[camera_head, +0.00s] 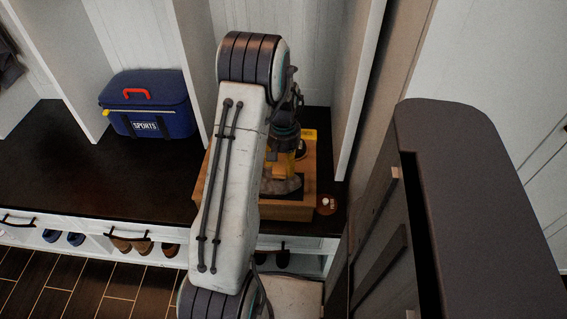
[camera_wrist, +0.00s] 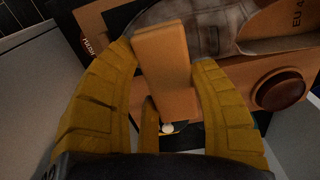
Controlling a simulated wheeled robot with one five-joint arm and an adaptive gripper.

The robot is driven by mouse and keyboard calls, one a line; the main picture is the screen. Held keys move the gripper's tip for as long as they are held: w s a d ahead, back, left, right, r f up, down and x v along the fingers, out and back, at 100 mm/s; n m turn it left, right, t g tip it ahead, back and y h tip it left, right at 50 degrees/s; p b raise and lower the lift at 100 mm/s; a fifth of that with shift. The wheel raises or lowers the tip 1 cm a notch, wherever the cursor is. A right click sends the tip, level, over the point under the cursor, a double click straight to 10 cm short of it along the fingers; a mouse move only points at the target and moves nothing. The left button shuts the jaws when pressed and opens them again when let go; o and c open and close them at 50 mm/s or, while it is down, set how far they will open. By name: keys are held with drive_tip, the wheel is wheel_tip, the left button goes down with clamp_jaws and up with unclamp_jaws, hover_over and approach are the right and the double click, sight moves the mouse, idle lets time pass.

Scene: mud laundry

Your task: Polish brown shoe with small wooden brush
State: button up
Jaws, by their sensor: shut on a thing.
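My gripper (camera_wrist: 165,105) has yellow fingers and is shut on the small wooden brush (camera_wrist: 162,55), a plain orange-brown block in the wrist view. Its bristles are not visible. A worn grey-brown surface, which looks like the brown shoe (camera_wrist: 205,25), lies just beyond the brush; I cannot tell whether they touch. In the head view my gripper (camera_head: 283,168) points down over an orange-brown box (camera_head: 285,212) on the dark bench. A grey-brown patch, probably the shoe (camera_head: 285,186), shows under the fingers. My arm hides much of the box.
A blue sports bag (camera_head: 150,105) sits on the bench (camera_head: 60,165) at left, with bare bench between. White dividers flank the bay. Several shoes stand in cubbies below. A dark round knob (camera_wrist: 280,90) shows in the wrist view.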

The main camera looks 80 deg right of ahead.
sight(285, 170)
drive_tip(key=shift+f, duration=0.1)
idle(0.3)
drive_tip(key=shift+s+a+b, duration=0.15)
drive_tip(key=shift+a+b, duration=0.15)
drive_tip(key=shift+a, duration=0.4)
drive_tip(key=shift+s+a+r, duration=0.1)
drive_tip(key=shift+s+a, duration=0.05)
drive_tip(key=shift+a, duration=0.3)
drive_tip(key=shift+s+a+r, duration=0.1)
drive_tip(key=shift+a, duration=0.3)
drive_tip(key=shift+f+b, duration=0.25)
drive_tip(key=shift+b, duration=0.15)
drive_tip(key=shift+d, duration=0.15)
drive_tip(key=shift+w+d+r+p, duration=0.15)
drive_tip(key=shift+d+p, duration=0.2)
drive_tip(key=shift+d, duration=0.45)
drive_tip(key=shift+w+d+p, duration=0.1)
drive_tip(key=shift+d+p, duration=0.2)
drive_tip(key=shift+d, duration=0.45)
